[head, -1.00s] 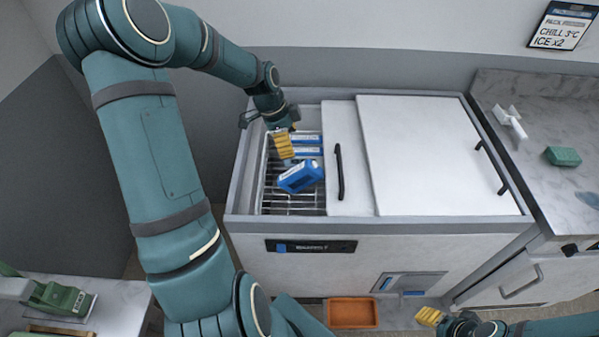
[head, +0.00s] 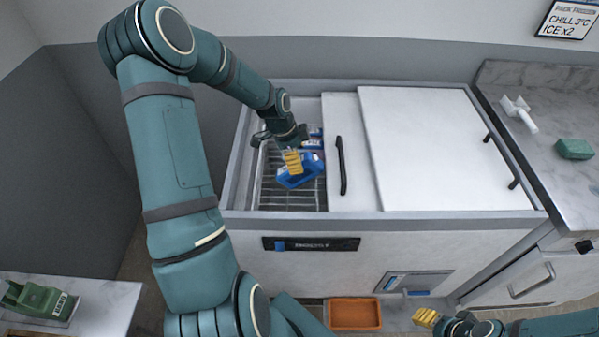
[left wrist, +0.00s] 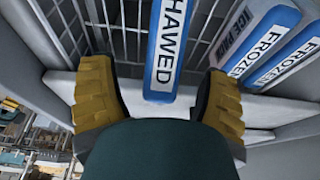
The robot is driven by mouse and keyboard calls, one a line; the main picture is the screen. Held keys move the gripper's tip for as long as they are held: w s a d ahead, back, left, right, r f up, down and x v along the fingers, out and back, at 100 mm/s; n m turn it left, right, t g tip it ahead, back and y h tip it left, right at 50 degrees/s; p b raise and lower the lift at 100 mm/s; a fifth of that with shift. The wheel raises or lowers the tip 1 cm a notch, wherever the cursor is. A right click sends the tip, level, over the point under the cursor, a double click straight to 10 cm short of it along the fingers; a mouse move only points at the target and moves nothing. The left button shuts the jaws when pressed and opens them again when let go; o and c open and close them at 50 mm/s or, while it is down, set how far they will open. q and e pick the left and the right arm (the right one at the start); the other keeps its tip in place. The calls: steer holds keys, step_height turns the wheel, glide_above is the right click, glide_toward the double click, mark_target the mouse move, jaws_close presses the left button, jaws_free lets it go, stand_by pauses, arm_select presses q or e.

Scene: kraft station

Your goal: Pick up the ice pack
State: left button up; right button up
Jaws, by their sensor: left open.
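A blue ice pack with a white label (head: 310,168) lies in the open left part of the chest freezer (head: 390,222). In the left wrist view this pack (left wrist: 166,50) carries a label reading "HAWED", its start cut off, and appears between my fingers. Two more blue packs marked "FROZEN" (left wrist: 262,35) stand to its right; they show behind it in the head view (head: 314,142). My left gripper (left wrist: 160,100) is open, its yellow fingers apart on either side of the pack; contact is unclear. My right gripper (head: 425,317) is at the lower right, partly seen.
A wire rack (head: 285,200) lies inside the freezer. The white sliding lid with its black handle (head: 341,165) covers the right side. The freezer's rims border the opening. An orange tray (head: 354,314) sits low in front. A sign (head: 567,20) reads "CHILL 3°C, ICE x2".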

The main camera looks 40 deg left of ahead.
arm_select(q)
steer(key=x, duration=0.2)
steer(key=a+b+x, duration=0.1)
steer(key=x, duration=0.1)
steer(key=shift+s+f, duration=0.1)
steer(key=shift+f, duration=0.25)
steer(key=shift+d+f, duration=0.15)
steer(key=shift+f, duration=0.2)
jaws_close()
